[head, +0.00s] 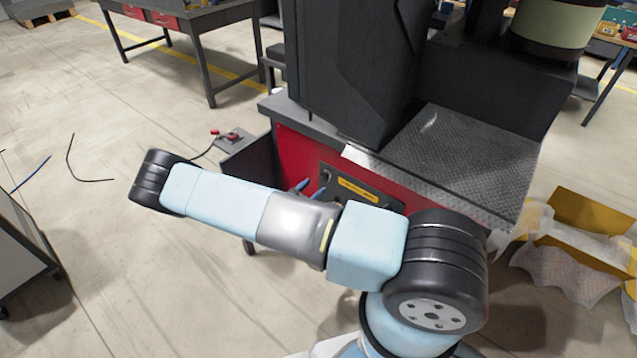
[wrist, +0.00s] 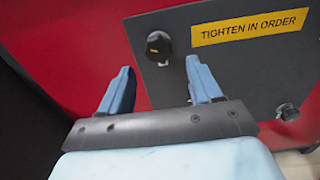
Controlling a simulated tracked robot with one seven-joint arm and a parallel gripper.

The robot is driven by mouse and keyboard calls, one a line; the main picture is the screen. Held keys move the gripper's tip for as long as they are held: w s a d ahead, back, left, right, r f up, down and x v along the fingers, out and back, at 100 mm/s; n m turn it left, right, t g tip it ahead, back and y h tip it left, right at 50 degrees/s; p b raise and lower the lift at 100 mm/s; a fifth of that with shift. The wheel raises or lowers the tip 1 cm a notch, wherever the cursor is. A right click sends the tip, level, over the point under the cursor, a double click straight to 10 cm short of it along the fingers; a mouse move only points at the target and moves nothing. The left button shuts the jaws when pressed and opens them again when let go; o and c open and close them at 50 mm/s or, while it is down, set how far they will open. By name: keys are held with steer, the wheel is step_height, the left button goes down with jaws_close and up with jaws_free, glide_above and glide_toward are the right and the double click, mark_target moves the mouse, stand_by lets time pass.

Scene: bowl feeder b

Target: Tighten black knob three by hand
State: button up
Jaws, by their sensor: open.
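In the wrist view a black knob (wrist: 158,48) with a small yellow mark sits on a grey panel (wrist: 225,75), just beyond my fingertips and between their lines. A second knob (wrist: 287,111) is at the lower right of the panel. I cannot read a number on either, so I cannot tell which is three. My gripper (wrist: 160,68) is open and empty, with its blue fingers apart and no visible contact with the knob. In the head view my gripper (head: 309,189) is in front of the panel, and my arm hides part of it.
A yellow label (wrist: 250,26) reads "TIGHTEN IN ORDER". The panel is on a red machine cabinet (head: 290,158) with a tread-plate top (head: 450,150). A small box with a red button (head: 232,138) is at left.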

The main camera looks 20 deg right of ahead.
mark_target(323, 180)
steer(key=shift+x, duration=2.45)
steer(key=c, duration=1)
steer(key=shift+c, duration=0.2)
